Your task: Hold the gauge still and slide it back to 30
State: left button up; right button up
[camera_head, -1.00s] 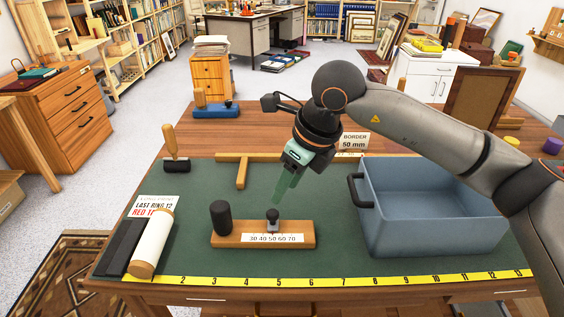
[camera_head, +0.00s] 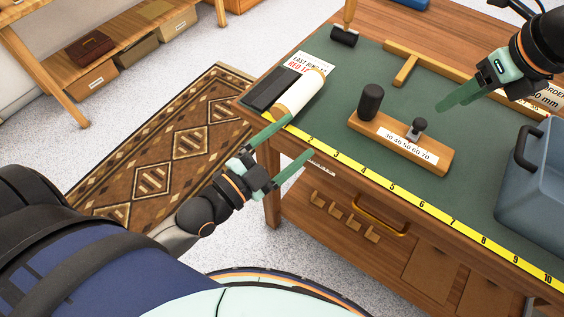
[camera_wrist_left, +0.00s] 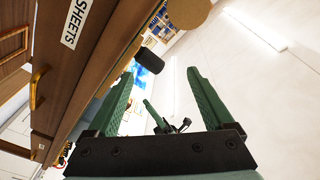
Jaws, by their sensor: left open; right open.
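The gauge (camera_head: 385,148) is a wooden block on the green mat. It has a black upright grip (camera_head: 371,101) at its left end and a small dark slider knob (camera_head: 418,126) standing near its middle-right. A white scale strip (camera_head: 408,146) reads 30 40 50 60 70, and the slider stands behind its middle. My left gripper (camera_head: 292,142) is open and empty at the table's front edge, left of the gauge and apart from it. Its open fingers also show in the left wrist view (camera_wrist_left: 160,95). My right gripper (camera_head: 442,105) is above the mat just beyond the slider, apart from it, with its fingers overlapping in view.
A yellow ruler (camera_head: 420,204) runs along the table's front edge. A white roll (camera_head: 301,93) and a black bar (camera_head: 271,89) lie left of the gauge. A blue-grey bin (camera_head: 547,185) stands right. A wooden T-square (camera_head: 432,64) lies behind. Mat between roll and gauge is clear.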

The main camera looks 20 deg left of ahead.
aim_at(361, 112)
pick_arm(q)
jog(key=d+n, duration=0.1)
jog(key=n, duration=0.1)
jog(key=w+d+n, duration=0.1)
jog(key=d+n, duration=0.1)
jog(key=n, duration=0.1)
jog(key=d+n+g, duration=0.1)
jog(key=n, duration=0.2)
jog(key=shift+w+d+h, duration=0.15)
jog(key=shift+w+h, duration=0.15)
jog(key=shift+h, duration=0.1)
jog(key=x, duration=1.2)
jog(key=shift+w+d, duration=0.15)
jog(key=shift+c, duration=0.2)
grip_shut()
grip_release()
